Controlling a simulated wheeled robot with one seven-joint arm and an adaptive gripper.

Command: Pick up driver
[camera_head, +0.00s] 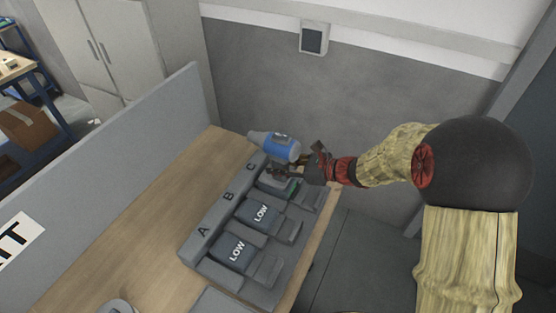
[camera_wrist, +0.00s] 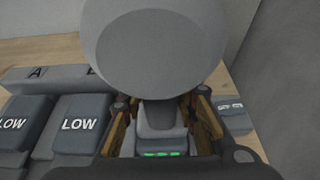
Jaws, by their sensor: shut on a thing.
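The driver (camera_head: 278,147), with a blue and grey body, is at the C end of the grey charging rack (camera_head: 196,249) on the wooden table. In the wrist view its large rounded grey body (camera_wrist: 155,45) fills the top middle. My gripper (camera_head: 297,168) reaches in from the right and is shut on the driver. In the wrist view the fingers of my gripper (camera_wrist: 160,112) stand on either side of the driver's handle, below the body. Green lights show just below the grip. I cannot tell whether the driver's base is seated or slightly raised.
Two batteries marked LOW (camera_head: 262,214) (camera_head: 237,251) sit in slots A and B beside the driver. A grey partition (camera_head: 110,175) runs along the table's left side. A grey wall (camera_head: 300,95) stands behind. The table top (camera_head: 165,220) left of the rack is mostly clear.

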